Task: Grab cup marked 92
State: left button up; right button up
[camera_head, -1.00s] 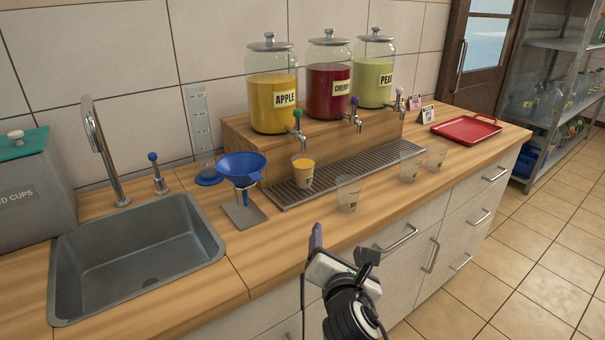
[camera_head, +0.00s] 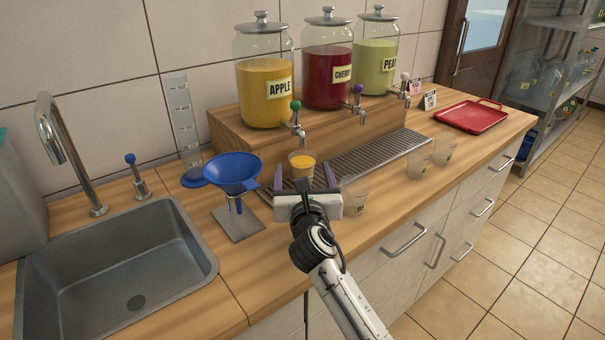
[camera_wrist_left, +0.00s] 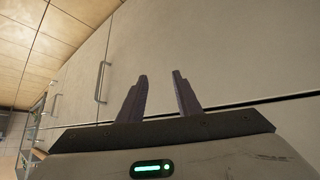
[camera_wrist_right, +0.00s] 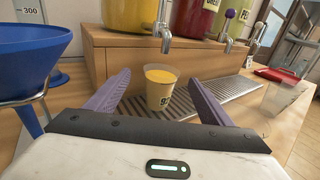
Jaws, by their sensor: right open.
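A clear cup of orange-yellow juice (camera_head: 302,162) stands upright at the left end of the drip grate. In the right wrist view, this cup (camera_wrist_right: 160,88) has a dark mark that starts with 9; the rest is hard to read. My right gripper (camera_head: 304,176) is open and empty, its fingers pointing at the cup from the front. In the right wrist view, the cup sits between the finger lines, just beyond the tips. My left gripper (camera_wrist_left: 160,78) is open and empty in front of the cabinet doors, outside the head view.
Empty cups stand right of my right gripper: one close by (camera_head: 357,196), others farther along (camera_head: 418,162) (camera_head: 445,152). A blue funnel (camera_head: 232,172) on a stand is close on the left. Taps (camera_head: 297,125) overhang the grate (camera_head: 375,155). A red tray (camera_head: 470,117) lies far right.

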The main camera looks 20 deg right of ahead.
aim_at(303, 162)
jog(key=x, duration=0.4)
jog(key=shift+w+d+r, duration=0.1)
jog(key=shift+w+d, duration=0.05)
jog(key=shift+w, duration=0.05)
jog(key=c, duration=1.3)
